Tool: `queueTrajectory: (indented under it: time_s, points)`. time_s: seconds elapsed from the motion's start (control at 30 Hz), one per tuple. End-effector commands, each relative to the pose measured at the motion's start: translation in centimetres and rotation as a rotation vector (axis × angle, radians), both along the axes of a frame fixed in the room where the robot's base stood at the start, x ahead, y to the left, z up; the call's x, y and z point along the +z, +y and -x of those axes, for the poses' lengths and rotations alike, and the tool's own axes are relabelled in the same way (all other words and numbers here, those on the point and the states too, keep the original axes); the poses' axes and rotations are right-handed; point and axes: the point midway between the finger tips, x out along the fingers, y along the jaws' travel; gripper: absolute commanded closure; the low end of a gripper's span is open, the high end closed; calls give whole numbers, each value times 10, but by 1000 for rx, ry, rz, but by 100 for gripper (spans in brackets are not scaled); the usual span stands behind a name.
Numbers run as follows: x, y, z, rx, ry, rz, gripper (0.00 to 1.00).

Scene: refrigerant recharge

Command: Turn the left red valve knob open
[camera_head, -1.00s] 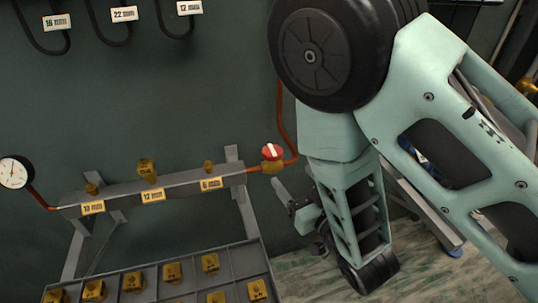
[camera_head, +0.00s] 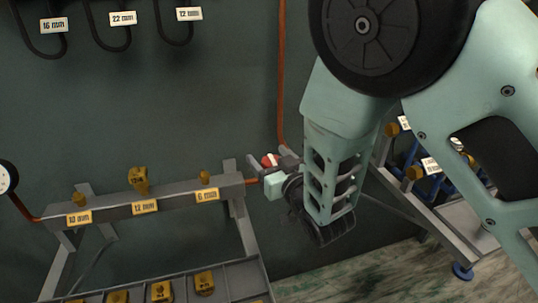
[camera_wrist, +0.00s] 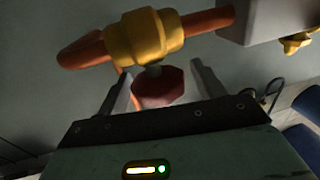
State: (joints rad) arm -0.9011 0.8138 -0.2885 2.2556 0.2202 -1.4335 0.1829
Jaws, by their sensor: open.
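The red valve knob (camera_head: 269,160) sits at the right end of the grey manifold bar, where a copper pipe rises up the wall. In the wrist view the red knob (camera_wrist: 158,88) hangs on a short stem from a brass valve body (camera_wrist: 146,36). My gripper (camera_head: 268,172) is at the knob in the head view and partly covers it. In the wrist view my gripper (camera_wrist: 160,88) is open, with one finger on each side of the knob. A gap shows between the knob and the right finger; contact on the left is hard to tell.
The grey manifold bar (camera_head: 110,212) carries brass fittings with size labels. A grey tray (camera_head: 235,283) with brass pieces lies below. A copper pipe (camera_head: 281,80) runs up the wall. Another rack with blue parts (camera_head: 462,271) stands at the right.

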Motion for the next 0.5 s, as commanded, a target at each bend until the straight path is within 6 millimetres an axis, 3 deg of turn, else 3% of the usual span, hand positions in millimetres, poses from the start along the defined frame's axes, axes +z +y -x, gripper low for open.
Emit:
queueTrajectory:
  time_s: [0.37, 0.4, 0.5]
  points:
    - [0, 3, -7, -1, 0, 0, 32]
    - [0, 3, -7, -1, 0, 0, 35]
    - [0, 3, -7, -1, 0, 0, 62]
